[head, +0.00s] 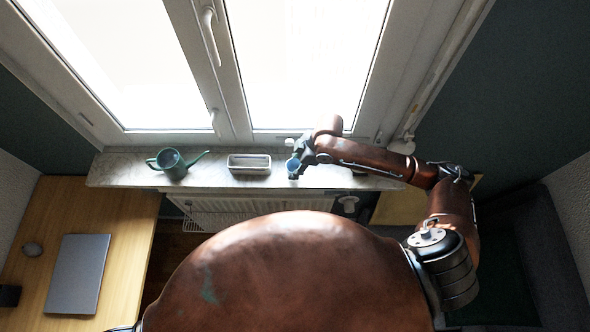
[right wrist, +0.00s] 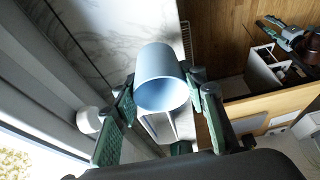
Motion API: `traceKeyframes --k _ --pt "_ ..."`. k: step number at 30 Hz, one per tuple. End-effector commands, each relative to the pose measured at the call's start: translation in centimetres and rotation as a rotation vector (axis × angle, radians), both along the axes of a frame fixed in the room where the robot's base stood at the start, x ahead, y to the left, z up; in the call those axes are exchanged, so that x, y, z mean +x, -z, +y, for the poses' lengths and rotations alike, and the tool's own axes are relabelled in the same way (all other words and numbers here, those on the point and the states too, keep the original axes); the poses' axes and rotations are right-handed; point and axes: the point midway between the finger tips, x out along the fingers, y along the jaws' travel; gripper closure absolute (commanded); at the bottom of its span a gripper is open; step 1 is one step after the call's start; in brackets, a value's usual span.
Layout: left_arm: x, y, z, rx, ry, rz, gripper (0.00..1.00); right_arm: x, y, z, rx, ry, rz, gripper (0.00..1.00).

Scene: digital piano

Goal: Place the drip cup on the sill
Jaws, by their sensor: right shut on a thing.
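The drip cup is a light blue, round cup (head: 292,168); it also shows in the right wrist view (right wrist: 161,66), with its open mouth towards that camera. My right gripper (head: 297,160) is shut on it, with one finger on each side in the right wrist view. The pale marble sill (head: 222,181) runs under the window. In the head view the cup is over the sill's front part; I cannot tell whether it touches. My left gripper (right wrist: 272,28) seems to show small at the right wrist view's upper right; its jaws are unclear.
On the sill, a green watering can (head: 172,163) stands at the left and a white rectangular planter (head: 249,164) left of the cup. A radiator (head: 215,217) hangs below. A wooden desk (head: 125,225) with a grey laptop (head: 78,272) is at the left.

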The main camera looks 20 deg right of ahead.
Motion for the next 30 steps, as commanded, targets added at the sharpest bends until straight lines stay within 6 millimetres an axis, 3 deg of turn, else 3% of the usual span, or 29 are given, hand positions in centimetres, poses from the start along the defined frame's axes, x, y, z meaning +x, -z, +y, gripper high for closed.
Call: traceKeyframes --k 9,19,20,27,30 --pt "-0.2 -1.0 0.0 0.000 0.000 0.003 0.60 0.3 3.4 -0.2 0.000 0.001 0.002 0.82" --pt "-0.2 -0.9 0.0 0.000 0.000 0.003 0.60 0.3 3.9 -0.3 -0.001 0.001 0.001 0.82" --pt "-0.2 -0.9 0.0 0.000 0.000 0.003 0.60 0.3 3.9 -0.3 -0.001 0.001 0.001 0.61" --pt "-0.2 -0.9 0.0 0.000 0.000 0.003 0.60 0.3 3.8 -0.3 -0.001 0.001 0.001 0.44" --pt "-0.2 -0.9 0.0 0.000 0.000 0.003 0.60 0.3 3.8 -0.3 -0.001 0.001 0.001 0.43"
